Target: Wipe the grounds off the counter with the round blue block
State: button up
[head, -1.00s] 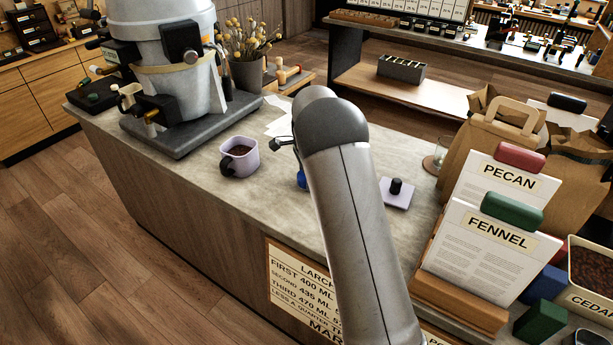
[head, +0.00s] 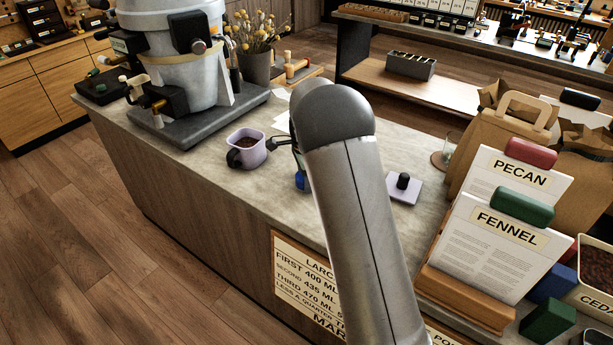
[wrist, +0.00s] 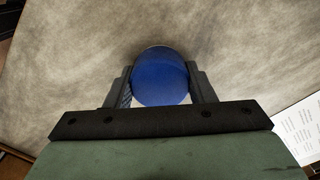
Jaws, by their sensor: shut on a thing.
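The round blue block (wrist: 160,77) sits between the two fingers of my gripper (wrist: 161,84) in the wrist view, and the gripper is shut on it. The stone-grey counter (wrist: 245,45) fills the view beyond it; I cannot tell whether the block touches it. In the head view a sliver of the blue block (head: 301,181) shows low over the counter (head: 215,185), beside my arm, which hides most of the gripper. I cannot make out any loose grounds on the counter; a faint darker smudge shows around the block in the wrist view.
A lilac cup (head: 247,149) of dark grounds stands left of the gripper. A lilac lid (head: 404,187) with a black knob lies to the right. A large grinder (head: 175,60) stands at the back left. Card holders (head: 500,235) and paper bags (head: 510,135) crowd the right.

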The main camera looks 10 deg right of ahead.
aim_at(298, 193)
jog(key=shift+s+a+r, duration=0.1)
jog(key=shift+s+a, duration=1.05)
jog(key=shift+a, duration=0.05)
jog(key=shift+r, duration=0.1)
jog(key=shift+r+p, duration=0.45)
jog(key=shift+r, duration=0.3)
jog(key=shift+r, duration=0.1)
notch_tip(298, 193, up, 5)
jog(key=p, duration=0.3)
